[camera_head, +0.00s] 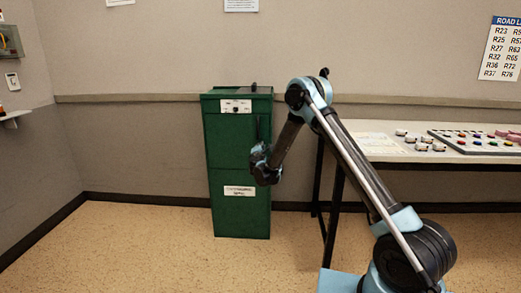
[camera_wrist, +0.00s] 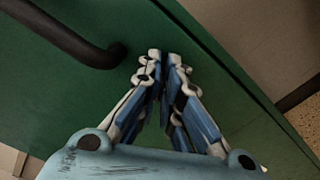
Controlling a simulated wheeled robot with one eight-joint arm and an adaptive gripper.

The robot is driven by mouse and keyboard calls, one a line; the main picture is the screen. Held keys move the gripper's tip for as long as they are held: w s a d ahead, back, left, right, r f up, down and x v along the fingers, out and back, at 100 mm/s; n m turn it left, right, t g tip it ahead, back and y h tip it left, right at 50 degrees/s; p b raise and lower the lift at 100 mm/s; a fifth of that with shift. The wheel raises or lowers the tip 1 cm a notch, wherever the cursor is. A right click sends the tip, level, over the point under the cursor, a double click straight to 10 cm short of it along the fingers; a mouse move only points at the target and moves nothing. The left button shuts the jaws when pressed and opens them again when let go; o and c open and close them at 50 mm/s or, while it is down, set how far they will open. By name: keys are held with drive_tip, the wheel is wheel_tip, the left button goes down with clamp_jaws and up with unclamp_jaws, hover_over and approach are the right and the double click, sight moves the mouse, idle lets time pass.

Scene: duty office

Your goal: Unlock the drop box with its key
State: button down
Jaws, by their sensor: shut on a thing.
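The drop box is a tall green cabinet (camera_head: 226,150) standing against the back wall in the head view. A white plate (camera_head: 236,106) with small dark marks is near its top, and a white label (camera_head: 240,191) is lower on its front. My gripper (camera_head: 258,153) is in front of the box's right side. In the wrist view my gripper (camera_wrist: 166,58) has its fingertips nearly together close to the green surface (camera_wrist: 225,95), beside a black bar handle (camera_wrist: 75,38). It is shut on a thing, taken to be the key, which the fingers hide. The keyhole cannot be made out.
A white table (camera_head: 400,151) with several small objects and a tray stands to the right, its dark legs near the box. Open floor (camera_head: 140,240) lies to the left and in front. A wall shelf (camera_head: 14,116) is at far left.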

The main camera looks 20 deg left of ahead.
drive_tip(key=m, duration=0.5)
drive_tip(key=shift+w+d+f, duration=0.1)
drive_tip(key=shift+d+f, duration=0.2)
drive_tip(key=shift+d, duration=0.05)
drive_tip(key=shift+m, duration=0.3)
drive_tip(key=c, duration=1.8)
unclamp_jaws()
drive_tip(key=shift+a+f, duration=0.1)
drive_tip(key=v, duration=1.2)
drive_tip(key=shift+a, duration=0.1)
